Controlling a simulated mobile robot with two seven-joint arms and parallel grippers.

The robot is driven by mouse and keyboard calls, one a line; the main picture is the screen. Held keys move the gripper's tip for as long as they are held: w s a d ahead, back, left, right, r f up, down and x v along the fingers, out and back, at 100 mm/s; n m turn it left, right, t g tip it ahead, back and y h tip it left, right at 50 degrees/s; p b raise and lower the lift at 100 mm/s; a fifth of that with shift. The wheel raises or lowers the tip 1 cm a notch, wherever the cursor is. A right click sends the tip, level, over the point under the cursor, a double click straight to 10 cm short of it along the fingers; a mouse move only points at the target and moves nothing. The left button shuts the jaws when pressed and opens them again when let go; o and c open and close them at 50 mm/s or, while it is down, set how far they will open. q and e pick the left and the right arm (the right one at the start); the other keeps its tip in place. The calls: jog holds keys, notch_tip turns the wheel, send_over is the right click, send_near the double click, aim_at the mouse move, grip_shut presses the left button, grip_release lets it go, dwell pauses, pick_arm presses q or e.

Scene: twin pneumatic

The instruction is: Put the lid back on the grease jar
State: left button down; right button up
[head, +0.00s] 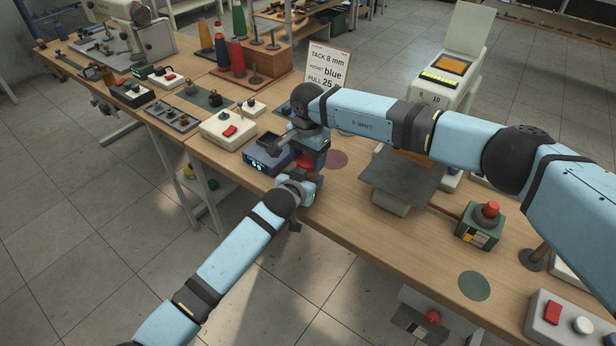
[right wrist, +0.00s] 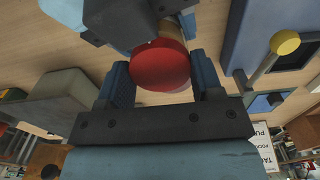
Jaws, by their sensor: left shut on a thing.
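A round red lid (right wrist: 160,66) shows in the right wrist view, with a tan rim (right wrist: 166,44), apparently of the jar, just beyond it. Whether the lid touches or is seated on the jar is hidden. My right gripper (right wrist: 163,75) has one finger on each side of the lid; I cannot tell whether they press on it. My left gripper (head: 306,184) is shut on the jar, as far as I can see, at the bench's front edge. In the head view the red lid (head: 304,161) is partly covered by my right gripper (head: 311,152).
A dark blue box with a display (head: 266,158) stands just left of the grippers. A white box with a red switch (head: 229,127) is further left. A dark plate (head: 398,180) and a green box with a red knob (head: 482,224) stand to the right. Bare bench lies between.

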jog(key=shift+m, duration=1.6)
jog(key=o, duration=1)
jog(key=shift+r, duration=2.3)
jog(key=shift+o, duration=1.4)
